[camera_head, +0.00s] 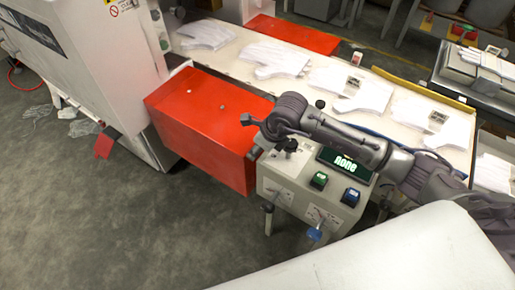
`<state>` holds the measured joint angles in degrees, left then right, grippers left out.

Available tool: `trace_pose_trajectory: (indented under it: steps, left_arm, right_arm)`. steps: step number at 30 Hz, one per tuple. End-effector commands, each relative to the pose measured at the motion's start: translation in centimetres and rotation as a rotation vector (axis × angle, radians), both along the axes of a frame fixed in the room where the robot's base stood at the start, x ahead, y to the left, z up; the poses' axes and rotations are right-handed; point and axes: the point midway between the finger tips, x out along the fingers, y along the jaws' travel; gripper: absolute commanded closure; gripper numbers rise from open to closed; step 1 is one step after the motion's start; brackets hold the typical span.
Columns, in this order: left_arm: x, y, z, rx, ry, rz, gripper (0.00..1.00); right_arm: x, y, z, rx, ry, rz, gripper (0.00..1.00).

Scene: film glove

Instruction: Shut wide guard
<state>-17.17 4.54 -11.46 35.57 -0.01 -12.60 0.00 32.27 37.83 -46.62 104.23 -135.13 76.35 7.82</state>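A large red box-shaped guard (208,120) stands between the white machine and the grey control box, beside the conveyor; it looks like the wide guard. I cannot tell from this view whether it is fully shut. A second red cover (293,36) lies across the far side of the conveyor. My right gripper (249,136) reaches in from the right, over the control box and near the guard's right end. Its fingers look spread and empty; I cannot tell whether it touches the guard. My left gripper is not in view.
The control box (280,181) has a display, green and blue buttons, and knobs. White glove shapes (368,97) lie along the conveyor (233,68). The white machine (90,60) stands at left. Grey floor (120,230) is clear at lower left.

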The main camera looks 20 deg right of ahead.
Motion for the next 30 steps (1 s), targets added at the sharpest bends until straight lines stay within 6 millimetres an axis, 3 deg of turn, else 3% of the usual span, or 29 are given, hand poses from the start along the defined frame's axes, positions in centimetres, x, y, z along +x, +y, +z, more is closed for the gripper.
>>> trace_pose_trajectory:
  steps: [7, 8, 12, 23, 30]
  left_arm:
    - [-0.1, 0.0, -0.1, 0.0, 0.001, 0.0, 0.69]
    - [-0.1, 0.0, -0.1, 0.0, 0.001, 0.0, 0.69]
    - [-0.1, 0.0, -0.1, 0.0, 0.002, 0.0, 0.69]
    - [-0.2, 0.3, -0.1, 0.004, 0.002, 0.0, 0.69]
    - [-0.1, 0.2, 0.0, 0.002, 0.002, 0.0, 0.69]
  right_arm:
    - [-0.4, 0.0, -0.7, -0.007, 0.011, 0.001, 1.0]
    - [-0.4, 0.0, -0.7, -0.007, 0.013, 0.002, 0.57]
    - [-0.4, 0.0, -0.6, -0.006, 0.011, 0.002, 0.34]
    - [-0.3, 0.0, -0.1, -0.004, 0.006, 0.001, 0.33]
    - [-1.4, -0.9, 3.4, -0.003, 0.002, 0.003, 0.33]
